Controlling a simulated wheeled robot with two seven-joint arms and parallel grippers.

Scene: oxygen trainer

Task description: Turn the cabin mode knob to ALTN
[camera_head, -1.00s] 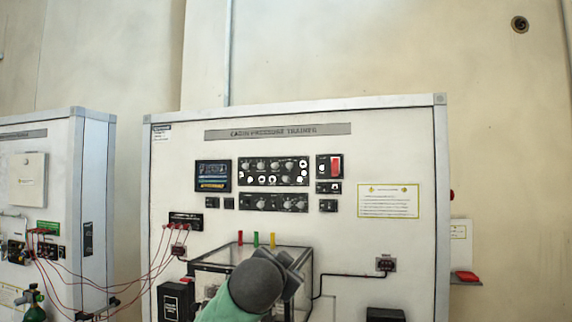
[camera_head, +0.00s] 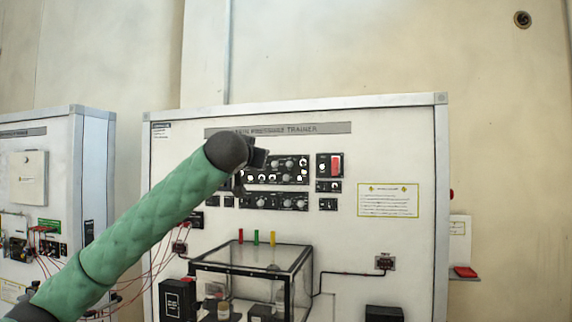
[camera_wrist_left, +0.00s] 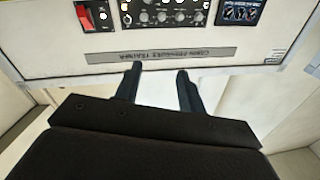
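The cabin pressure trainer panel (camera_head: 380,135) stands upright in front of me. Its upper black knob panel (camera_head: 289,171) and lower black knob panel (camera_head: 288,202) each carry several knobs. Their labels are too small to read, so I cannot tell which knob is the cabin mode knob. My left gripper (camera_head: 262,158) is in front of the upper panel's left end and partly hides it and the screen beside it. In the left wrist view, upside down, my left gripper's two fingers (camera_wrist_left: 160,71) are apart and empty below the title strip, with the upper knob panel (camera_wrist_left: 165,13) beyond. My right gripper is not visible.
A clear box (camera_head: 270,257) with black edges juts out below the knob panels. Red wires (camera_head: 160,258) hang at the left. A red switch (camera_head: 336,165) sits right of the upper panel. Another trainer (camera_head: 92,180) stands at the left. Space before the right side is clear.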

